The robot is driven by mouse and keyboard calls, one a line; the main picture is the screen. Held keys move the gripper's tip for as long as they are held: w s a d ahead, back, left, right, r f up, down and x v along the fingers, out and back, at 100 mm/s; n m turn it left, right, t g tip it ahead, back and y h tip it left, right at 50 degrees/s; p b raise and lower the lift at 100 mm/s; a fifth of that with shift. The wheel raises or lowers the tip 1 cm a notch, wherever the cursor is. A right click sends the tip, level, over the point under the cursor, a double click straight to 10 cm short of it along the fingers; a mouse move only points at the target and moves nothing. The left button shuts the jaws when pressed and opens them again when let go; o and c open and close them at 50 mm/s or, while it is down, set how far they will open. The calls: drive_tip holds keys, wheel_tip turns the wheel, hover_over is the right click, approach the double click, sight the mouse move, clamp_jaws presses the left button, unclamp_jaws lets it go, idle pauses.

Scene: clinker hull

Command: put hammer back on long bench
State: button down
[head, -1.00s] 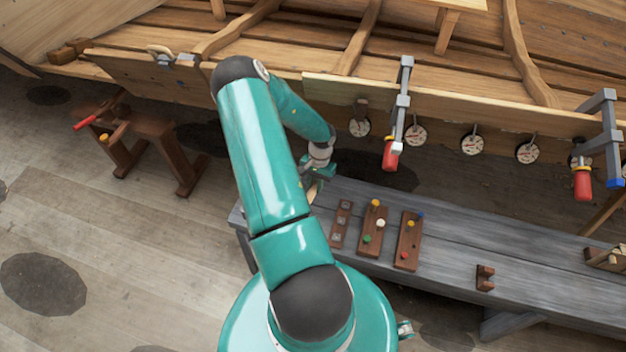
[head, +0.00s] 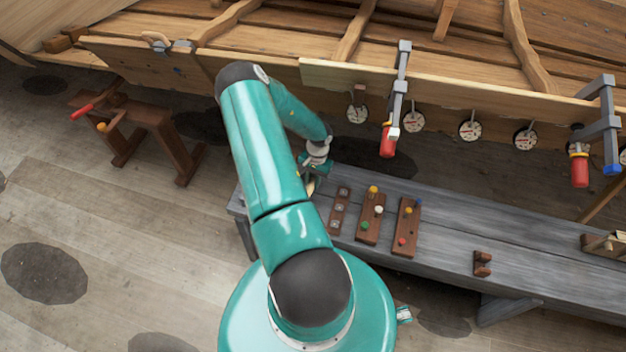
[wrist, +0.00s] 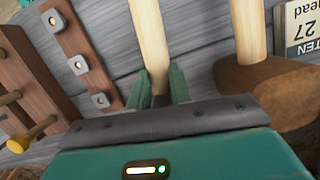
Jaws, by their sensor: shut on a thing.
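My gripper (wrist: 158,88) is shut on a pale round wooden handle (wrist: 150,40), which I take for the hammer's. Its head is out of sight behind the gripper. In the head view my gripper (head: 314,168) is over the left end of the grey long bench (head: 470,215), with a bit of pale wood below it. The bench's grey planks (wrist: 110,28) lie under the handle in the wrist view. I cannot tell whether the hammer touches the bench.
A wooden mallet (wrist: 285,85) is close right of my gripper, beside a printed card (wrist: 302,25). A dark strip with metal squares (wrist: 80,65) and a pegged rack (wrist: 25,75) are left. Clamps (head: 389,135) hang from the hull above the bench.

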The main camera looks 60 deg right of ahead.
drive_tip(key=shift+f, duration=0.35)
drive_tip(key=c, duration=1.2)
unclamp_jaws()
drive_tip(key=shift+a+r+v, duration=0.1)
drive_tip(key=shift+a+v, duration=0.2)
drive_tip(key=shift+v, duration=1)
drive_tip(key=shift+a+r+v, duration=0.1)
drive_tip(key=shift+a+v, duration=0.25)
drive_tip(key=shift+v, duration=0.95)
drive_tip(key=shift+a+r+v, duration=0.1)
drive_tip(key=shift+a+v, duration=0.2)
drive_tip(key=shift+v, duration=1)
drive_tip(key=shift+f, duration=0.1)
